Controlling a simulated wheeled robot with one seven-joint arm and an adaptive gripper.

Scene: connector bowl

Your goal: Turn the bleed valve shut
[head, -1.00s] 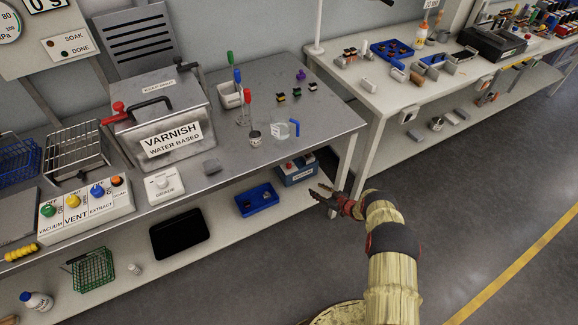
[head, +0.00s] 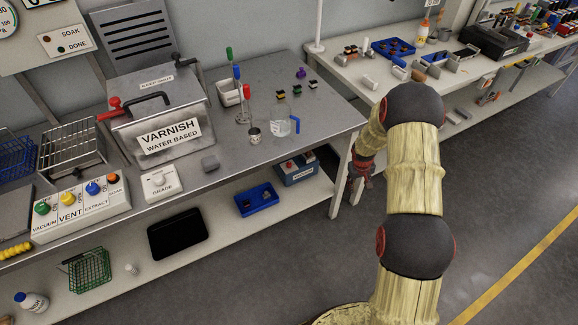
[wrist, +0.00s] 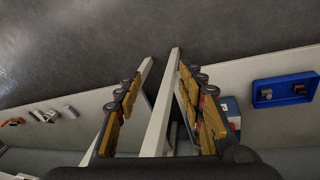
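A metal tank (head: 160,115) labelled VARNISH WATER BASED stands on the left bench. A red-handled fitting (head: 110,114) sticks out from its left side, and a dark lever (head: 183,66) stands at its back right corner. No label marks either as the bleed valve, so I cannot tell which it is. My gripper (head: 362,178) hangs beside the right end of the bench, far from the tank and partly hidden by my arm. In the wrist view my gripper (wrist: 158,88) has its fingers spread with nothing held; bench legs show beyond them.
A control box (head: 82,205) with coloured knobs and a GRADE dial box (head: 160,183) sit at the bench front. A glass beaker (head: 282,124) and a small metal cup (head: 255,136) stand near the right end. A blue tray (head: 256,200) lies on the lower shelf.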

